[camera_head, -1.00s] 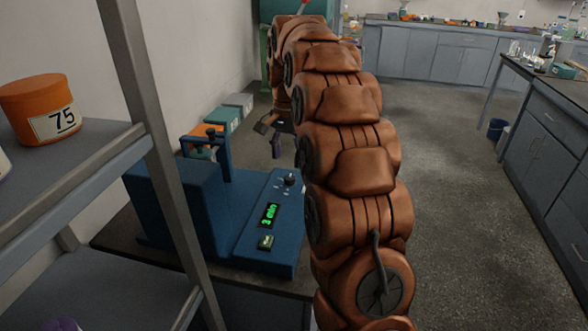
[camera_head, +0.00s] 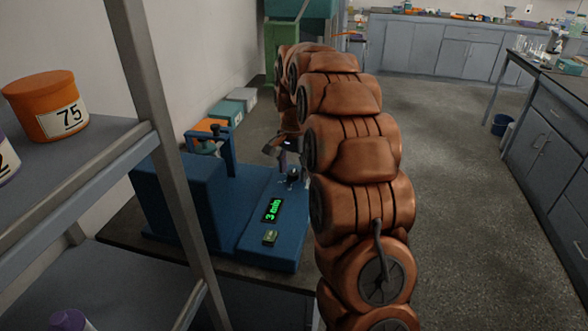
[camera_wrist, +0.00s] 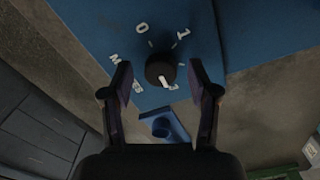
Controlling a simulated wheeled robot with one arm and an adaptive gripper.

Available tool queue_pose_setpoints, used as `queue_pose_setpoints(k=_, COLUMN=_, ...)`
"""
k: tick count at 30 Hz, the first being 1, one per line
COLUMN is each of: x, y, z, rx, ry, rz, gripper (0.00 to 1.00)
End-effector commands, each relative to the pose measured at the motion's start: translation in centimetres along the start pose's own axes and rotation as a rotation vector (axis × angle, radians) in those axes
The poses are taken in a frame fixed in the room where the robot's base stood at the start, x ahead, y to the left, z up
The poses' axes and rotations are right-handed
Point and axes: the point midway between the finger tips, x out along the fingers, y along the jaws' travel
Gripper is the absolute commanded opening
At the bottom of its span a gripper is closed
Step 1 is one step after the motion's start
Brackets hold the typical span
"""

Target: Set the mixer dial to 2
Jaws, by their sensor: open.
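The black mixer dial (camera_head: 292,175) is on the blue machine's top panel (camera_head: 252,222), near its far end. In the wrist view the round dial (camera_wrist: 161,68) has a white pointer mark toward the picture's bottom. White markings ring it: 0 and 1 above, an M at left, and others below that I cannot read surely. My gripper (camera_wrist: 160,68) is open, its fingers on either side of the dial with gaps showing. In the head view my gripper (camera_head: 284,156) is just above the dial, partly hidden by my arm.
The machine has a green "3 min" display (camera_head: 272,210) and a small button (camera_head: 270,237). A shelf (camera_head: 120,150) with an orange "75" tub (camera_head: 48,105) stands at left. Boxes (camera_head: 228,113) lie behind the machine.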

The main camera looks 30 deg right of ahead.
Motion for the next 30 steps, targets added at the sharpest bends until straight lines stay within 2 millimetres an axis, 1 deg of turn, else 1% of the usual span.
queue_pose_setpoints(k=9, x=0.19, y=-0.02, z=-0.03, rx=0.0, ry=0.001, rz=-0.001, gripper=0.6)
queue_pose_setpoints(k=26, x=0.19, y=-0.02, z=-0.02, rx=0.0, ry=0.001, rz=-0.001, gripper=0.02)
queue_pose_setpoints(k=27, x=0.19, y=-0.01, z=-0.03, rx=0.0, ry=0.001, rz=-0.001, gripper=0.0)
queue_pose_setpoints(k=30, x=0.2, y=-0.01, z=-0.03, rx=-0.003, ry=0.001, rz=-0.001, gripper=0.0)
